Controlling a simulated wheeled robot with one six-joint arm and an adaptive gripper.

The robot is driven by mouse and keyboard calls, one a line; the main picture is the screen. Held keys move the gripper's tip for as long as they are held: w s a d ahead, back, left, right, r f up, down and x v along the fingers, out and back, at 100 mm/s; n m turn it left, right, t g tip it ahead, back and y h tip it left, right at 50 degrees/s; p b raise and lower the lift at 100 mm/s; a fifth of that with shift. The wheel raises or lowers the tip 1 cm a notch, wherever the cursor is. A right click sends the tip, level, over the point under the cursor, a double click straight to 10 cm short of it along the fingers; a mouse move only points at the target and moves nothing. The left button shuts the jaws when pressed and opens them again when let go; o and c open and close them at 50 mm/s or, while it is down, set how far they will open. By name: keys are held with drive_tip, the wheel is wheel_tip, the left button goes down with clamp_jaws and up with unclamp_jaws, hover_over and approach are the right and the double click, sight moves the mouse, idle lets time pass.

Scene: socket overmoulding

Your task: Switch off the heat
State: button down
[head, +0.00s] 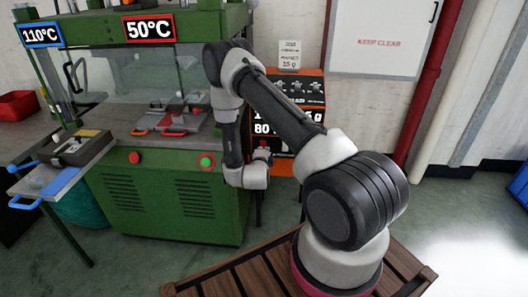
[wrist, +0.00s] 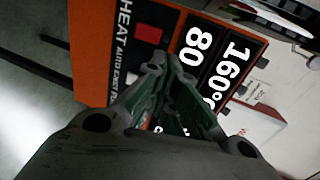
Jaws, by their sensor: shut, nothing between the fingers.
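The orange and black control box (head: 314,88) stands right of the green machine in the head view. Contact cannot be told. In the head view my arm hides part of the box.
A side shelf (head: 45,185) holds a mould block (head: 82,148). A red pipe (head: 430,85) runs down the wall.

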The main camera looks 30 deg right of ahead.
drive_tip(key=shift+s+a+r, duration=0.5)
drive_tip(key=shift+s, duration=0.2)
